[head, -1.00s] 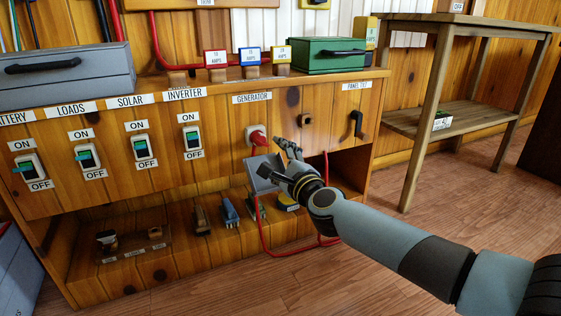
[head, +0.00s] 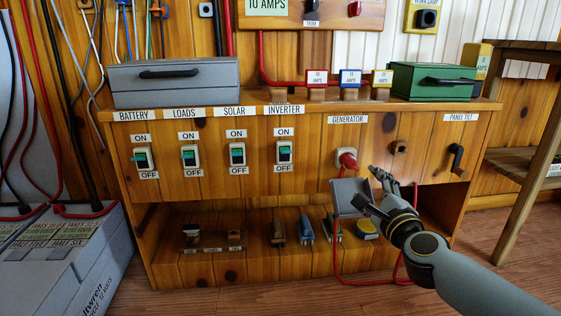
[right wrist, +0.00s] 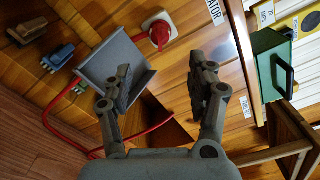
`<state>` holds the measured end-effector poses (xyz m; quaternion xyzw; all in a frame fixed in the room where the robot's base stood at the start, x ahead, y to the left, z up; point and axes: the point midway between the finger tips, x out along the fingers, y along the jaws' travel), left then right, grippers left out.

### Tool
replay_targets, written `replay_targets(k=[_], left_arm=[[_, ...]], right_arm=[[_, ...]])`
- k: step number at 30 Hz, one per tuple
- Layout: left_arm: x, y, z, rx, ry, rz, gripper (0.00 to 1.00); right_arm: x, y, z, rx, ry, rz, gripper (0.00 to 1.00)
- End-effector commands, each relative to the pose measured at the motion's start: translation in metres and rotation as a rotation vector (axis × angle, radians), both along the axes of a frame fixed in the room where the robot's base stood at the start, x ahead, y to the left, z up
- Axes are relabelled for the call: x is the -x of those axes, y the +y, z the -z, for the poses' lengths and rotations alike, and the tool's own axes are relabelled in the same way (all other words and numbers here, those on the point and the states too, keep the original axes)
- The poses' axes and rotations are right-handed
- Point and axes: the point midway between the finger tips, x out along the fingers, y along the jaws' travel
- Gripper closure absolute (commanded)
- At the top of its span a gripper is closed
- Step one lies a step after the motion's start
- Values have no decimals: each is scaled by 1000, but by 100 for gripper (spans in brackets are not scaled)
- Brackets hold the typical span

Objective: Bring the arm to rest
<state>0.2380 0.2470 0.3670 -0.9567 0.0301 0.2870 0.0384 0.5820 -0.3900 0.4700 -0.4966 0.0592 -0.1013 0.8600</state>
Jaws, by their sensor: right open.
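My right gripper (head: 372,188) is open in front of the cabinet's lower right part, just right of a grey angled tray (head: 350,197) below the generator socket. In the right wrist view, its two fingers (right wrist: 165,85) stand apart with nothing between them. The grey tray (right wrist: 108,66) shows beyond the left finger; whether they touch I cannot tell. A red plug (head: 347,158) sits in the generator socket above. My left gripper is out of view.
The wooden cabinet (head: 210,185) carries several switches, a grey case (head: 175,83) and a green box (head: 432,82). A red cable (head: 362,283) loops below the tray. A crank (head: 456,160) is to the right. A wooden table (head: 530,50) stands at right, grey battery boxes (head: 85,270) at left.

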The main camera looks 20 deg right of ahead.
Motion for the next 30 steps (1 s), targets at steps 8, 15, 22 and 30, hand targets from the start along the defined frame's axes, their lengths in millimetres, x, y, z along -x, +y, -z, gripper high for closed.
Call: replay_targets(k=[8,15,22,30], left_arm=[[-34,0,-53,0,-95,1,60],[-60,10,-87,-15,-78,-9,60],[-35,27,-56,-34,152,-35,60],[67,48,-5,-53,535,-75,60]], right_arm=[[8,3,-44,-11,-13,3,42],[60,6,-50,129,189,-1,42],[172,33,18,546,609,-215,42],[386,76,99,1074,1081,-804,42]])
